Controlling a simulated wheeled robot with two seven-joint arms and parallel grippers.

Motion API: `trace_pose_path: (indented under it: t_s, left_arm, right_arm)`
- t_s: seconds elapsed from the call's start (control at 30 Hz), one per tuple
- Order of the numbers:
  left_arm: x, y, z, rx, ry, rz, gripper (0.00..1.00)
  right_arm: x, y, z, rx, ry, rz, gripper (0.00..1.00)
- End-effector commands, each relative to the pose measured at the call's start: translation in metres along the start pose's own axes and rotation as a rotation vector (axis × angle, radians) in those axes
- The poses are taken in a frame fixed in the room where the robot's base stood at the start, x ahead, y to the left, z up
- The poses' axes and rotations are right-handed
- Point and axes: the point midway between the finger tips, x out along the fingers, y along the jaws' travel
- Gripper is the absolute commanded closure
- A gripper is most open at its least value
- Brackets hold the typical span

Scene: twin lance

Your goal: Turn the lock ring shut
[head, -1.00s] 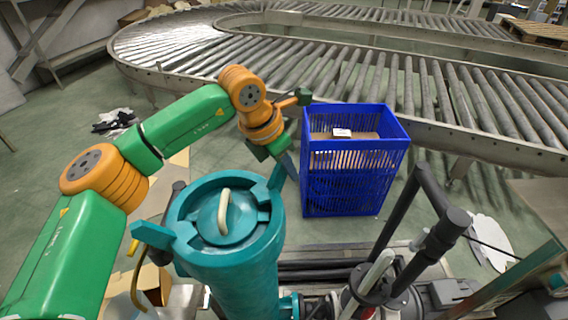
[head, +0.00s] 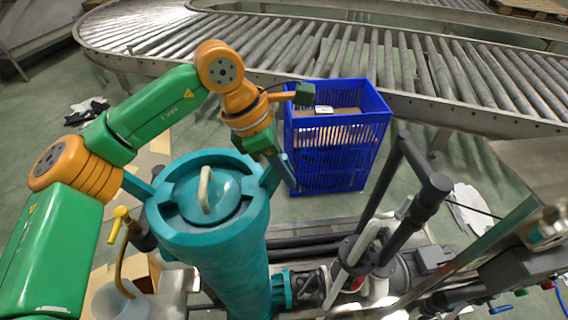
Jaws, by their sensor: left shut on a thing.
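The teal lock ring (head: 160,216) sits around the top of an upright teal cylinder housing (head: 232,272). Inside it is a round teal lid (head: 226,188) with a pale loop handle (head: 205,188). One lug of the ring (head: 137,185) sticks out to the left; the other, at the upper right, is partly hidden by my gripper. My left gripper (head: 279,172) comes down from above on the right side of the ring and is shut on that right lug. My right gripper is not in view.
A blue slatted crate (head: 328,152) stands just behind the gripper, close to the arm. A roller conveyor (head: 430,75) curves across the back. Dark pipes (head: 400,205) and a motor (head: 425,262) lie right of the housing. A yellow-handled tap (head: 121,213) stands at its left.

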Motion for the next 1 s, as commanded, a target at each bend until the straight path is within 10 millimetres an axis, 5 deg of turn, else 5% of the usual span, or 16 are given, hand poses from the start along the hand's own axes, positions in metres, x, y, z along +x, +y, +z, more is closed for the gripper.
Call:
trace_pose_path:
  t_s: [0.43, 0.47, 0.57, 0.87, 1.0]
  left_arm:
    - [0.001, -0.003, 0.000, 0.013, 0.001, -0.009, 1.00]
    - [0.001, -0.003, 0.000, 0.013, 0.001, -0.009, 0.80]
    - [0.001, -0.003, 0.000, 0.013, 0.001, -0.008, 0.53]
    - [-0.001, -0.002, 0.000, 0.011, 0.000, -0.005, 0.53]
    - [-0.025, -0.001, 0.000, 0.011, -0.002, -0.001, 0.53]
  right_arm:
    - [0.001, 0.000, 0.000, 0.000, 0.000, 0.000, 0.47]
    - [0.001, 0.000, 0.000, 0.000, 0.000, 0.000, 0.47]
    - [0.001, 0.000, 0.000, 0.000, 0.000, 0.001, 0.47]
    - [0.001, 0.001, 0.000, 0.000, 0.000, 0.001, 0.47]
    - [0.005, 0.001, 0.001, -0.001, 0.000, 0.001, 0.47]
